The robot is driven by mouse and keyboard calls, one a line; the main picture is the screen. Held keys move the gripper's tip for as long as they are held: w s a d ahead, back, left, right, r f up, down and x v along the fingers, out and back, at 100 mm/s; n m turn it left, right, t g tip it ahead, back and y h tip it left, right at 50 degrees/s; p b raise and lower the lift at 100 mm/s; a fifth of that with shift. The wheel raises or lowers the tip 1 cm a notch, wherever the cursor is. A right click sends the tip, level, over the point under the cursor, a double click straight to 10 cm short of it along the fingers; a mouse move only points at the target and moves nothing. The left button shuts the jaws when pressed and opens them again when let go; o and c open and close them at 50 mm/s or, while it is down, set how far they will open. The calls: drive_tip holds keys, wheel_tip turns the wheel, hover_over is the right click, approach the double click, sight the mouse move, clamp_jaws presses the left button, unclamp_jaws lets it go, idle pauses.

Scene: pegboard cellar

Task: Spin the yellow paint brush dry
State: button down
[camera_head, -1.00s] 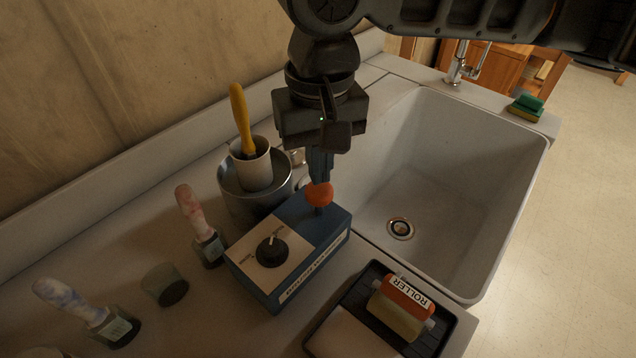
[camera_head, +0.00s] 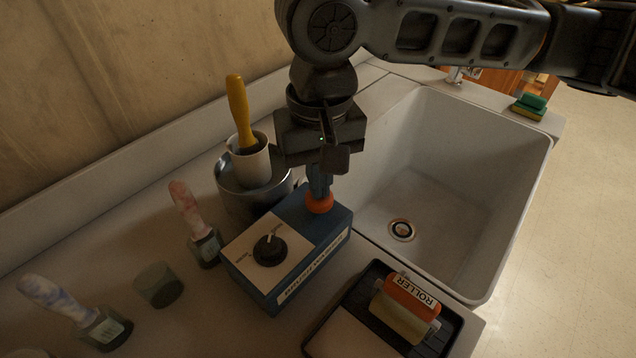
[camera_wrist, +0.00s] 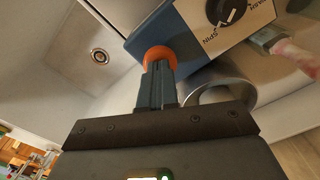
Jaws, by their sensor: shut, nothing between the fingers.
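The yellow paint brush (camera_head: 239,112) stands handle up, leaning slightly, in a white cup (camera_head: 251,168) inside a round metal drum (camera_head: 258,205). The drum also shows in the wrist view (camera_wrist: 222,92). In front is a blue control box (camera_head: 325,250) with a black dial (camera_head: 269,250). The dial's white pointer faces the back; a SPIN label shows in the wrist view, but I cannot tell the exact setting. My gripper (camera_head: 319,192) is shut and empty, pointing down, its tips against the orange button (camera_head: 319,204) on the box. The button sits low, its stem hidden.
The deep sink (camera_head: 470,190) lies right of the box. A roller (camera_head: 408,298) rests in a black tray (camera_head: 452,334) at the front. A sponge (camera_head: 530,106) is on the far rim.

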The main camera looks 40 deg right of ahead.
drive_tip(key=shift+f, duration=0.45)
wheel_tip(320, 180, up, 4)
drive_tip(key=p, duration=0.3)
drive_tip(key=shift+f+p, duration=0.2)
drive_tip(key=shift+p, duration=0.15)
drive_tip(key=shift+f, duration=0.1)
idle(0.9)
drive_tip(key=shift+f+b, duration=1.05)
drive_tip(key=shift+f, duration=0.75)
drive_tip(key=shift+r+p, duration=1.85)
drive_tip(key=shift+p, duration=0.1)
drive_tip(key=shift+r, duration=0.1)
wheel_tip(320, 180, up, 2)
drive_tip(key=shift+r+p, duration=0.1)
drive_tip(key=shift+p, duration=1.15)
drive_tip(key=shift+r, duration=1.8)
